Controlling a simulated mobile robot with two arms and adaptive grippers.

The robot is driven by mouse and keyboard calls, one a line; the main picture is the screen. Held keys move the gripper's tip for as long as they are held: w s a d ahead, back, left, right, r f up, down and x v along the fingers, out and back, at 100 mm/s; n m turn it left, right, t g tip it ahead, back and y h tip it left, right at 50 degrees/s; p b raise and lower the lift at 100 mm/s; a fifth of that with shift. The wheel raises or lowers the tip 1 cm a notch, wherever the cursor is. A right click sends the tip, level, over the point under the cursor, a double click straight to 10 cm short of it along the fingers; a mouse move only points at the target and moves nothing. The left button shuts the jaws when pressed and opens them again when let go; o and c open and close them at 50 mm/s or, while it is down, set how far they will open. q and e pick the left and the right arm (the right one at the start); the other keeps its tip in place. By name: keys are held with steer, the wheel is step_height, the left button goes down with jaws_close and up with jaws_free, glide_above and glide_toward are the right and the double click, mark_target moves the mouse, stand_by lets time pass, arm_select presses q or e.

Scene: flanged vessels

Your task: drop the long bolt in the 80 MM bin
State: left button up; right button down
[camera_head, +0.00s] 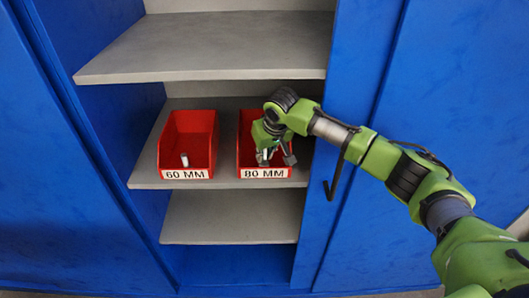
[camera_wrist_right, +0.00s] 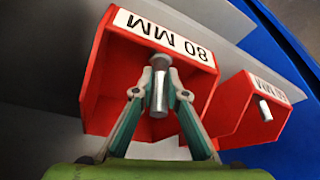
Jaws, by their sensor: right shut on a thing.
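The long bolt (camera_wrist_right: 159,92) is a grey metal bolt with a wider head, held between the fingertips of my right gripper (camera_wrist_right: 160,91). In the head view my right gripper (camera_head: 275,158) is over the front part of the red 80 MM bin (camera_head: 243,150). In the wrist view the 80 MM bin (camera_wrist_right: 98,85) lies behind the bolt, its label at the top of the picture. The bolt hangs over the bin's opening; I cannot tell how deep it is. The gripper hides much of the bin's inside in the head view. My left gripper is not in view.
A red 60 MM bin (camera_head: 208,143) stands to the left on the same grey shelf (camera_head: 147,168), with a metal bolt (camera_head: 184,160) in it. An upper shelf (camera_head: 215,50) lies above. The blue cabinet door (camera_head: 350,75) with a dark handle (camera_head: 335,180) is close on the right.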

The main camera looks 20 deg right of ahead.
mark_target(265, 150)
steer(key=shift+f, duration=0.25)
steer(key=c, duration=2)
jaws_free()
steer(key=shift+r, duration=0.2)
steer(key=b+v, duration=0.2)
steer(key=v, duration=0.6)
steer(key=shift+w+r, duration=0.1)
steer(key=shift+r, duration=0.05)
